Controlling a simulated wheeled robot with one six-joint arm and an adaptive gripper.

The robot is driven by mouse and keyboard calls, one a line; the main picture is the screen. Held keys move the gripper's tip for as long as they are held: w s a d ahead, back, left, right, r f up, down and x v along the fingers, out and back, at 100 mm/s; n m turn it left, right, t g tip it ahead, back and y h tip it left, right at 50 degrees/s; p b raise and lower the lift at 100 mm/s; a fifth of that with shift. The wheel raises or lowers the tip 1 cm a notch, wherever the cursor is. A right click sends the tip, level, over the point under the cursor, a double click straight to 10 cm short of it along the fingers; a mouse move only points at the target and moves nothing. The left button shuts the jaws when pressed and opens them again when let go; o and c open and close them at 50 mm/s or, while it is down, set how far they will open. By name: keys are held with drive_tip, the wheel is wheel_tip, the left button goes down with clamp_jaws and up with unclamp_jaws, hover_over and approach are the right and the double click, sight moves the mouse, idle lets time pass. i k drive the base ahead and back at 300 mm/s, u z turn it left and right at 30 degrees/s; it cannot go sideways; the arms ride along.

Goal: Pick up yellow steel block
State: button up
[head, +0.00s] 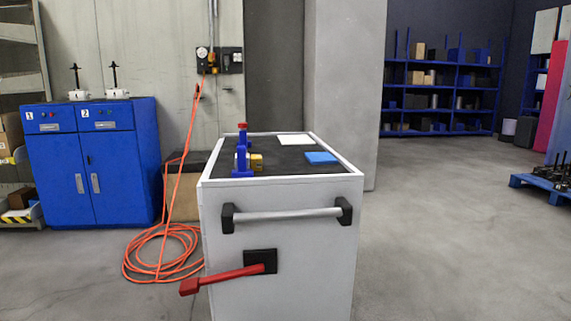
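A small yellow block (257,162) sits on the dark top of a grey cart (280,245), towards the left side. It stands close beside a blue screw jack (240,160) with a red top, on the jack's right. I cannot tell whether the two touch. My gripper is not in this view.
A white pad (295,140) and a blue pad (320,157) lie on the cart top. A bar handle (288,214) and a red lever (222,279) stick out at its front. An orange hose (160,255) lies coiled left of it. Floor on the right is open.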

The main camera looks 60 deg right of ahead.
sight(256, 161)
drive_tip(key=z, duration=1.9)
drive_tip(key=i, duration=0.5)
drive_tip(key=u, duration=1.35)
drive_tip(key=k, duration=1.1)
drive_tip(key=z, duration=1.3)
drive_tip(key=i, duration=0.45)
drive_tip(key=z, duration=0.05)
